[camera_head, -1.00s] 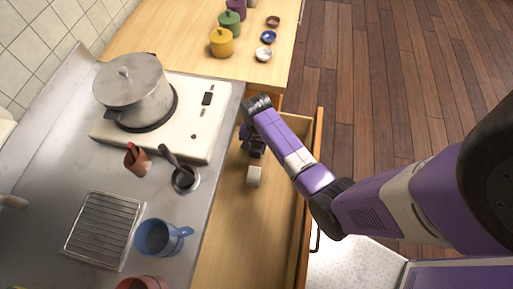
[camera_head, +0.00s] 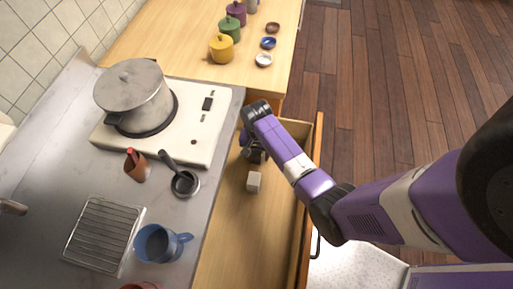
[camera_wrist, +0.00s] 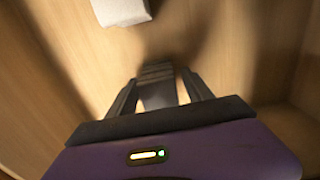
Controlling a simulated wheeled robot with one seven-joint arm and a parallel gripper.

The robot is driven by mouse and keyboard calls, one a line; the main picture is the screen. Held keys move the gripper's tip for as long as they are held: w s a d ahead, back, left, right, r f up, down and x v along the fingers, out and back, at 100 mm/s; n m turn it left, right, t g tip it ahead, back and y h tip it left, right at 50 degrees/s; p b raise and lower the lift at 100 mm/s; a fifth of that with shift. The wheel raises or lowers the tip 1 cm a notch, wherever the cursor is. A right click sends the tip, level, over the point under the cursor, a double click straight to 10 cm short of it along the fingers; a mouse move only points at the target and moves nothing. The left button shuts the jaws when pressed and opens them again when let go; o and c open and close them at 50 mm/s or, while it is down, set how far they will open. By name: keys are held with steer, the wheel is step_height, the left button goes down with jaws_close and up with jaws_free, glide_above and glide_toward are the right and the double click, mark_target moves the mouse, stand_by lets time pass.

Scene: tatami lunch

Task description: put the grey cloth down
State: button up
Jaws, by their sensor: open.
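The grey cloth appears as a small pale grey, block-shaped bundle (camera_head: 254,181) lying on the floor of the open wooden drawer (camera_head: 235,235). In the wrist view the cloth (camera_wrist: 121,11) is at the top edge, partly cut off, and apart from my fingers. My gripper (camera_head: 254,153) reaches down into the drawer, just beyond the cloth in the head view, and my arm partly hides it. In the wrist view my gripper (camera_wrist: 160,90) is open, with nothing visible held between its fingers and the drawer's wood below.
The drawer's front wall (camera_head: 304,215) and the counter edge bound the space around my gripper. On the counter are a pot (camera_head: 134,93) on a hotplate, a brown holder (camera_head: 137,168), a small dark pan (camera_head: 185,183), a rack (camera_head: 103,232) and a blue mug (camera_head: 158,243).

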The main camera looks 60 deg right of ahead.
step_height(320, 180, up, 12)
steer(key=s+a+f+n+t+h, duration=0.1)
steer(key=s+a+f+n+t, duration=0.2)
steer(key=s+a+f, duration=0.15)
steer(key=s+a+r+n+t+h, duration=0.1)
steer(key=s+a+r+n+t, duration=0.35)
steer(key=a, duration=0.25)
steer(key=s+a+r+n+t, duration=0.2)
steer(key=s+r, duration=0.1)
steer(key=r, duration=0.4)
steer(key=s+a+r+n+t+y, duration=0.1)
steer(key=s+a+r+n+t, duration=0.1)
steer(key=r, duration=0.6)
steer(key=s+a+r+n+t+y, duration=0.1)
steer(key=s+a+r+n+t, duration=0.1)
steer(key=s+r, duration=0.3)
step_height(320, 180, up, 3)
steer(key=shift+s+a+f+t, duration=0.1)
steer(key=shift+s+a+t, duration=0.1)
steer(key=shift+a+t, duration=0.4)
steer(key=shift+d+n, duration=0.15)
steer(key=shift+n, duration=0.1)
